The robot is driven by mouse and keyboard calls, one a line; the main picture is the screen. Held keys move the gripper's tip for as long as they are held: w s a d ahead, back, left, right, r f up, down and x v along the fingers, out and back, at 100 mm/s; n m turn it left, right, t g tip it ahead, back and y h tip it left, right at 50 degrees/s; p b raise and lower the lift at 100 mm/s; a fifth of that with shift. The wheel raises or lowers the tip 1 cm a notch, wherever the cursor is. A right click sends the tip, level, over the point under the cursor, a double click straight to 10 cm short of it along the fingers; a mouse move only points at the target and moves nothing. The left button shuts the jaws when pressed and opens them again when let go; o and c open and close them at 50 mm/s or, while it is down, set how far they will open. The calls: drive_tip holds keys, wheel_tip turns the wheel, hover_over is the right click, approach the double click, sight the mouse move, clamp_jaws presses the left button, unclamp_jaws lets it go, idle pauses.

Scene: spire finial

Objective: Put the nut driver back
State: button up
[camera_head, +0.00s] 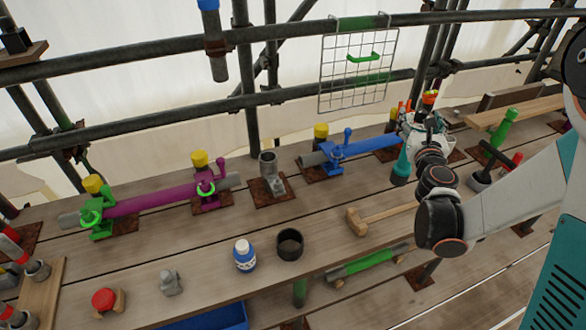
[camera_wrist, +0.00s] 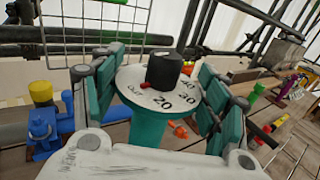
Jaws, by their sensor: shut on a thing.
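My gripper (camera_wrist: 160,95) is shut on a teal-bodied object with a white dial (camera_wrist: 160,90) and a black knob. The dial carries numbers and the word OUT. I cannot tell for sure whether this is the nut driver. In the head view my gripper (camera_head: 424,122) is over the right part of the bench, at the far side. A teal tapered shape (camera_head: 402,167) shows just below it; I cannot tell whether it is part of the held object. The object's lower end is hidden in the wrist view. Red, orange and yellow pieces (camera_head: 430,97) show close behind my gripper.
A blue clamped pipe (camera_head: 362,149) lies left of my gripper. A wire grid (camera_head: 350,85) hangs from the rails behind. A green upright tool (camera_head: 503,127) is at right.

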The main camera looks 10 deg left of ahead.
drive_tip(key=shift+f+b, duration=1.3)
drive_tip(key=shift+f, duration=0.1)
drive_tip(key=s+a+f+n+g+y+b, duration=0.1)
drive_tip(key=s+a+n+g+y+b, duration=0.15)
drive_tip(key=a+n+y, duration=0.6)
drive_tip(key=s+a+f+n+g+y+b, duration=0.1)
drive_tip(key=s+a+g+y+b, duration=0.25)
drive_tip(key=a, duration=0.95)
drive_tip(key=s+a+r+n+g+y, duration=0.1)
drive_tip(key=s+a+n+g+y, duration=0.2)
drive_tip(key=s+g, duration=0.4)
drive_tip(key=s+a+r+n+g+y, duration=0.1)
drive_tip(key=s+a+n+g+y, duration=0.1)
drive_tip(key=s+a+n+g, duration=0.4)
drive_tip(key=s+n+g, duration=0.1)
drive_tip(key=s, duration=0.2)
drive_tip(key=shift+a+r+g+y+p, duration=0.2)
drive_tip(key=shift+g+y+p, duration=0.1)
drive_tip(key=shift+y+p, duration=0.1)
